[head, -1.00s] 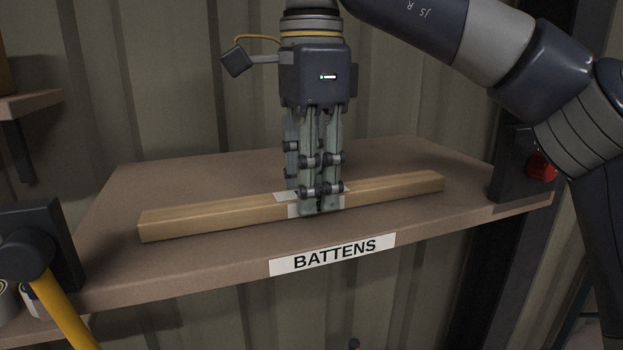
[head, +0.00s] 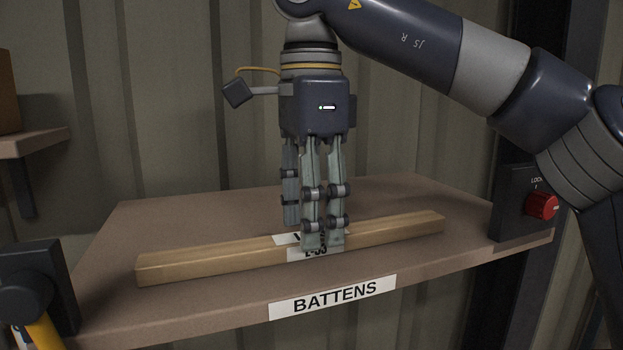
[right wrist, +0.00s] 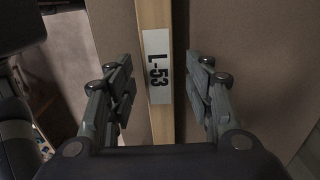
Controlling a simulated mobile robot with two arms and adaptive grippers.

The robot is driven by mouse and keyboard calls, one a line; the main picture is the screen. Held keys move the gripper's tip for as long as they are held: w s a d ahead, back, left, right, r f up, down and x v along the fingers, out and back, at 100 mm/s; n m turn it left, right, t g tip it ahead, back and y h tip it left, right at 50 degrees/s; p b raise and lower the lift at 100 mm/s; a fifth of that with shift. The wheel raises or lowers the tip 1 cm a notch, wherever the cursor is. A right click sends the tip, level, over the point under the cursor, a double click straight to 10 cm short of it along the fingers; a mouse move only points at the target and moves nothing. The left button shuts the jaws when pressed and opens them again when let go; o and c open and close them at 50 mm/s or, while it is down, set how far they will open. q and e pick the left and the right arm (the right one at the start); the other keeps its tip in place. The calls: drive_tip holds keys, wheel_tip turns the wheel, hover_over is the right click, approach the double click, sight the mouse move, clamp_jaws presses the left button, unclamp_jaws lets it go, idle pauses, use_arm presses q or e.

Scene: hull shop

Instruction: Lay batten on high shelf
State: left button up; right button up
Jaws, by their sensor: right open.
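A long wooden batten (head: 200,259) lies on the brown shelf (head: 150,218) whose front label reads BATTENS (head: 333,297). It sits slightly askew to the shelf's front edge. A white label on the batten reads L-53 in the right wrist view (right wrist: 158,68). My right gripper (head: 317,240) points down over the batten's middle and hides part of it. In the right wrist view its two fingers (right wrist: 165,95) stand apart, one on each side of the batten, with gaps between. My left gripper is not in view.
A dark box with a red knob (head: 541,206) stands at the shelf's right end. A dark bracket holding a yellow-handled tool (head: 45,332) is at lower left. Another small shelf (head: 35,140) is at upper left. A corrugated wall (head: 420,110) is behind.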

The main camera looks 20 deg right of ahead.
wheel_tip(320, 180, up, 5)
drive_tip(key=shift+f, duration=0.1)
drive_tip(key=shift+r, duration=0.7)
